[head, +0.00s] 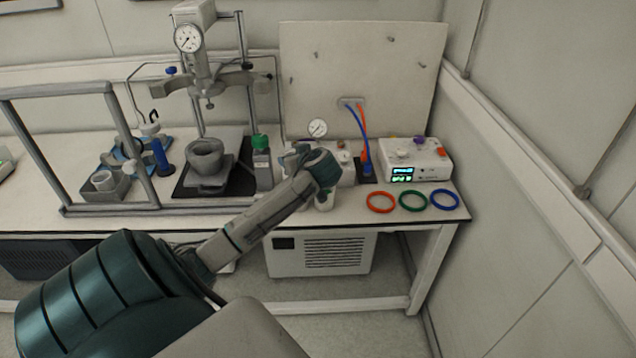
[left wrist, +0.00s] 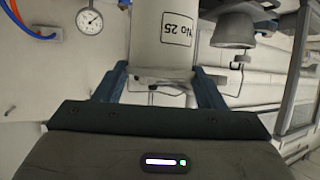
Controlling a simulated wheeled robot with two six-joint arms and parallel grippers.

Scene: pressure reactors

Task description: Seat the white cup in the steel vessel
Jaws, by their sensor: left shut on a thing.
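A white cup marked "No 25" (left wrist: 165,35) stands between the fingers of my left gripper (left wrist: 162,80) in the left wrist view, and the gripper is shut on it. In the head view my left wrist hides the fingers and most of what they hold. The steel vessel (head: 206,160) is an open grey pot on a stand under the reactor head, to the left of my left wrist. A round grey vessel (left wrist: 235,30) also shows to the right of the cup in the left wrist view, apart from it. My right gripper is out of view.
The reactor head with its gauge (head: 188,38) hangs above the vessel. A green-capped bottle (head: 261,163) stands between the vessel and my wrist. A grey frame (head: 70,92) and a grey tray (head: 118,190) are at the left. Coloured rings (head: 381,202) lie at the right.

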